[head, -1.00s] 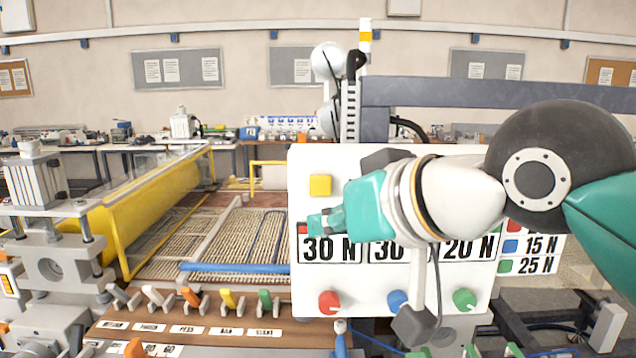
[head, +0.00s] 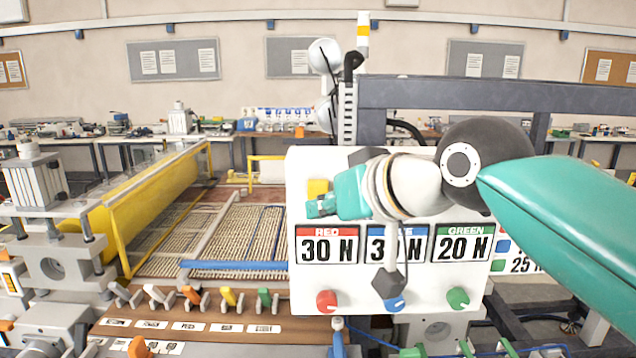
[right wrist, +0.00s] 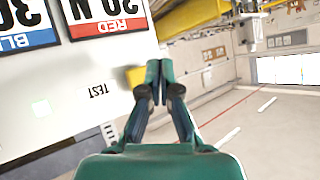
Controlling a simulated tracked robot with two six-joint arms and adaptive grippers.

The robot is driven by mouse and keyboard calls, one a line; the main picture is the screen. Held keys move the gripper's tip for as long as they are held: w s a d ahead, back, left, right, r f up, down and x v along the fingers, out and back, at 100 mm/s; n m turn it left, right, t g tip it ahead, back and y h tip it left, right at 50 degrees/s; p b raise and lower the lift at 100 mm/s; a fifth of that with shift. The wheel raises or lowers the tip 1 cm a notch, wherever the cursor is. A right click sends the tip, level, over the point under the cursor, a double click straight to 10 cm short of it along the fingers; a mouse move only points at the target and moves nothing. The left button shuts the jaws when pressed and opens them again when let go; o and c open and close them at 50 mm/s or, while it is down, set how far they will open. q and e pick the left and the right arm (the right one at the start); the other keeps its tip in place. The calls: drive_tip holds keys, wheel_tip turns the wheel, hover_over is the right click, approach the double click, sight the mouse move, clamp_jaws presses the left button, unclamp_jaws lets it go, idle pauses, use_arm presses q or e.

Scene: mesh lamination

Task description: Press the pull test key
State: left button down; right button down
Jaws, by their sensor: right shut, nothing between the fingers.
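The white panel (head: 300,272) carries a yellow square key (head: 318,187) near its upper left corner. My right gripper (head: 320,208) is shut and empty, its tips pointing left in front of the panel, just below the key and overlapping its lower edge in the head view. In the right wrist view the shut fingertips (right wrist: 158,66) stand beside the yellow key (right wrist: 133,76), which is partly hidden behind them. A TEST label (right wrist: 99,90) is printed on the panel close by. Contact between tips and key cannot be told. My left gripper is not in view.
Below the key are the RED, BLUE and GREEN force displays (head: 327,246), with a red knob (head: 327,301), a blue knob (head: 394,304) and a green knob (head: 457,299) under them. Coloured levers (head: 228,296) line the wooden board at left. A yellow guard (head: 150,203) stands behind.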

sight(311, 198)
drive_tip(key=shift+w+p, duration=0.4)
drive_tip(key=shift+w, duration=0.7)
idle(0.6)
drive_tip(key=shift+w+r+p, duration=0.1)
drive_tip(key=shift+w+p, duration=0.2)
drive_tip(key=shift+w, duration=0.05)
drive_tip(key=shift+w+p, duration=0.4)
drive_tip(key=shift+w, duration=0.15)
idle(0.8)
idle(0.3)
drive_tip(key=shift+s+b, duration=0.5)
drive_tip(key=shift+s, duration=0.45)
